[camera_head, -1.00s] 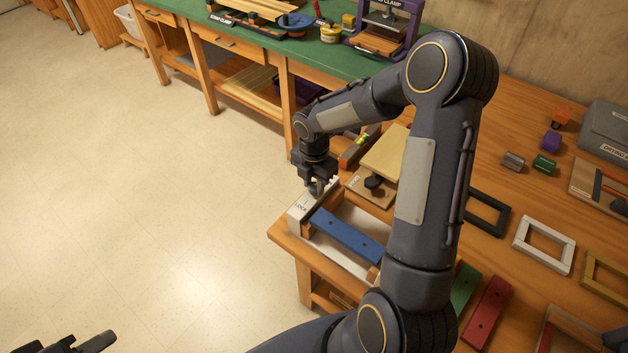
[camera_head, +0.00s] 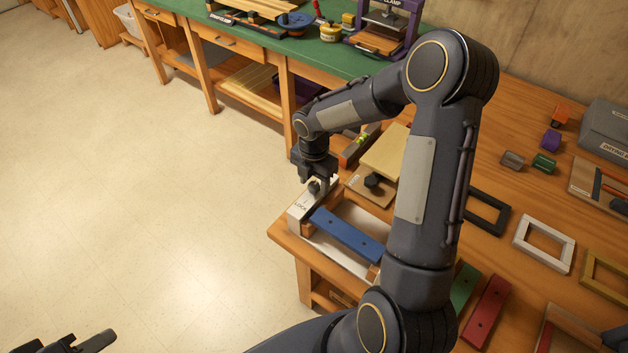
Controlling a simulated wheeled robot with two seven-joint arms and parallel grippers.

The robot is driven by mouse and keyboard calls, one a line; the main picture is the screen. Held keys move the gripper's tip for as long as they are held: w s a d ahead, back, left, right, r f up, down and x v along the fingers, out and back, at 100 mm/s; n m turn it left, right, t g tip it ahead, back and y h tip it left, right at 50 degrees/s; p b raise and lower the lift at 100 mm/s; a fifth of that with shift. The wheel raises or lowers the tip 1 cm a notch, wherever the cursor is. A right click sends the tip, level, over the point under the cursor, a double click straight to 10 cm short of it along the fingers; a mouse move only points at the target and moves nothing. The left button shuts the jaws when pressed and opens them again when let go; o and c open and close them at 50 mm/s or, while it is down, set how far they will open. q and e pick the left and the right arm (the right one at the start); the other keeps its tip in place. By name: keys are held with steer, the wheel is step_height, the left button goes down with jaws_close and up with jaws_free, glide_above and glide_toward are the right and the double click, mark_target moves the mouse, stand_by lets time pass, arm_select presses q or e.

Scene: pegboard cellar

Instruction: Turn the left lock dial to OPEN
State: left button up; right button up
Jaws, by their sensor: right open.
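The lock block (camera_head: 298,206) is a pale strip with "LOCK" lettering at the left end of a white fixture, near the wooden table's front left corner. A small dark dial (camera_head: 314,187) shows on its far part. My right gripper (camera_head: 317,181) points down over that dial with its jaws open. The fingers are at or just above the dial; I cannot tell if they touch it. The dial's pointer and any OPEN mark are too small to read. My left gripper (camera_head: 92,341) shows only in part at the bottom left, apart from everything.
A blue bar (camera_head: 346,235) lies across the white fixture. Behind it are a board with a black knob (camera_head: 374,181) and a spirit level (camera_head: 360,146). Green (camera_head: 463,288) and red (camera_head: 488,308) bars and several frames lie to the right. A green bench (camera_head: 250,40) stands behind.

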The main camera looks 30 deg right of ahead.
mark_target(314, 185)
step_height(314, 185, up, 8)
steer(key=shift+f, duration=0.1)
stand_by(0.6)
